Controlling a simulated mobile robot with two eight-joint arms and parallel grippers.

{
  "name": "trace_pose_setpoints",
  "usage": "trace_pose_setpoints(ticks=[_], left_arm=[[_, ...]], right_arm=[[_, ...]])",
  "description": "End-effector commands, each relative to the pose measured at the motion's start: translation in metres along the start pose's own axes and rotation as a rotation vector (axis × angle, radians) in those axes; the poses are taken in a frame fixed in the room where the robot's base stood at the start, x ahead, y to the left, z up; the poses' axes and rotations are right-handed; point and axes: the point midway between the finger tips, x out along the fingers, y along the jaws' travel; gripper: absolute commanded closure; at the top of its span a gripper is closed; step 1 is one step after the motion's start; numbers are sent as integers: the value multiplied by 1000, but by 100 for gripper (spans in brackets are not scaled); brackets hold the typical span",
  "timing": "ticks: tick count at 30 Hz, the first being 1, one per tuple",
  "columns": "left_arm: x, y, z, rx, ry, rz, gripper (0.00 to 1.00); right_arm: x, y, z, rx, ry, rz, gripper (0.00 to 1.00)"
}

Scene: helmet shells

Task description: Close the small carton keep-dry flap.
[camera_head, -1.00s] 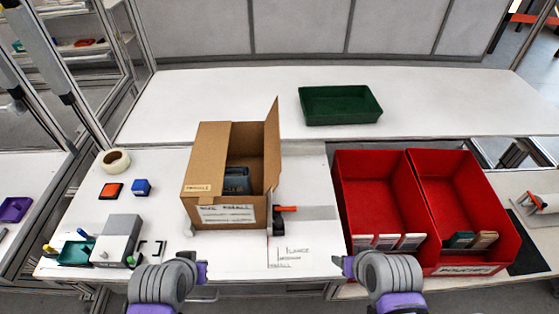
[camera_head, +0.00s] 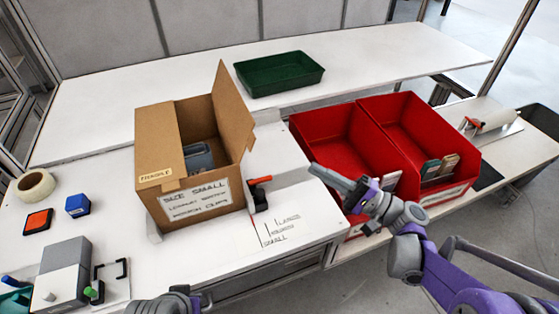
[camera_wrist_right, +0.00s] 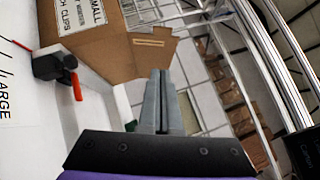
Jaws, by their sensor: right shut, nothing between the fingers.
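The small brown carton (camera_head: 225,168) stands on the bench with a white size label on its front. Its left flap (camera_head: 158,150) lies folded over the top, while its right flap (camera_head: 233,108) stands up and leans outward. A grey-blue item (camera_head: 198,157) shows inside the opening. My right gripper (camera_head: 318,170) is shut and empty, to the right of the carton above the red bins' front, apart from the flap. In the right wrist view the shut fingers (camera_wrist_right: 160,78) point toward the carton (camera_wrist_right: 95,50). Only part of my left arm shows at the bottom edge.
Two red bins (camera_head: 345,150) stand right of the carton. A tool with an orange handle (camera_head: 260,180) sits at the carton's front right. A green tray (camera_head: 280,88) lies behind. Tape (camera_head: 36,184), small blocks and a grey box (camera_head: 62,270) are at left.

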Motion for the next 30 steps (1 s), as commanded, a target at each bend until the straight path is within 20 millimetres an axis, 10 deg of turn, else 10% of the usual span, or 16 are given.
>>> trace_pose_setpoints(ticks=[17, 30], left_arm=[[-8, 0, -4, 0, 3, 0, 100], [-10, 0, -6, 0, 4, 0, 100]], right_arm=[[104, -2, 2, 2, -4, -4, 100], [127, -2, 29, 0, 0, -3, 100]])
